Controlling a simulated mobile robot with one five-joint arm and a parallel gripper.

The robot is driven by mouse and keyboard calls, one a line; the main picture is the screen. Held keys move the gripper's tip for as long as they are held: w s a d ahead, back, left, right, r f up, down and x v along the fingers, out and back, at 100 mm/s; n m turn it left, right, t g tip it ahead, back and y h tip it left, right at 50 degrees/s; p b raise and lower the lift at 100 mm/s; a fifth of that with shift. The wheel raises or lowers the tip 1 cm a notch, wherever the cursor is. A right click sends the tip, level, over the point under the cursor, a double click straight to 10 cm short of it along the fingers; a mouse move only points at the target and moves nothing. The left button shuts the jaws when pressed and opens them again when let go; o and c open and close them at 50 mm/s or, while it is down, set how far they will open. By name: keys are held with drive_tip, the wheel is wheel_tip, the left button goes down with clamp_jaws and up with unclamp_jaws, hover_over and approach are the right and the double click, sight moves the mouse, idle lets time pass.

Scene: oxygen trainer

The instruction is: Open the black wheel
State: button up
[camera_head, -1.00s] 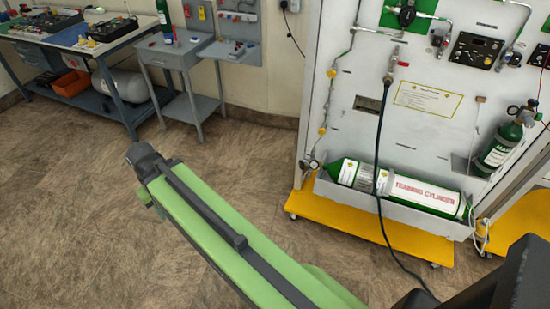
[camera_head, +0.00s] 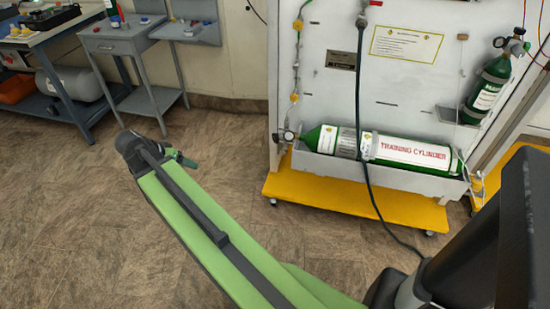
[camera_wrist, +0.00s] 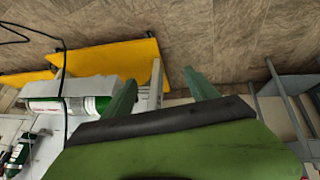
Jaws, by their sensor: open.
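No black wheel shows clearly. A small dark round part (camera_head: 499,42) sits by the gauge on top of the small green cylinder (camera_head: 488,88) at the right of the white panel. I cannot tell if it is the wheel. A small round fitting (camera_head: 288,136) shows at the left end of the lying training cylinder (camera_head: 410,152). My gripper (camera_wrist: 160,76) is open and empty, its two green fingers apart in the wrist view. In the head view, my gripper (camera_head: 181,158) is partly hidden at the arm's far end, left of the panel and apart from it.
The white panel (camera_head: 400,85) stands on a yellow wheeled base (camera_head: 350,203). A black hose (camera_head: 362,110) hangs down its front to the floor. A grey side table (camera_head: 120,40) and workbench stand at the left. The brown floor (camera_head: 70,200) between is clear.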

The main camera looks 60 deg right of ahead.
drive_tip(key=s+d+f+m+g+h+b, duration=0.1)
drive_tip(key=d+f+m+h+b, duration=0.1)
drive_tip(key=d+f+m+b, duration=0.45)
drive_tip(key=s+d+f+m+g+h+b, duration=0.1)
drive_tip(key=s+d+f+m+h+b, duration=0.2)
drive_tip(key=d+b, duration=0.6)
drive_tip(key=m+g+h+b, duration=0.1)
drive_tip(key=m+h+b, duration=0.2)
drive_tip(key=m+b, duration=0.3)
approach(274, 139)
drive_tip(key=shift+m, duration=0.45)
drive_tip(key=b+x, duration=0.3)
drive_tip(key=x, duration=0.7)
drive_tip(key=shift+s+d+b, duration=0.1)
drive_tip(key=shift+d+b, duration=0.25)
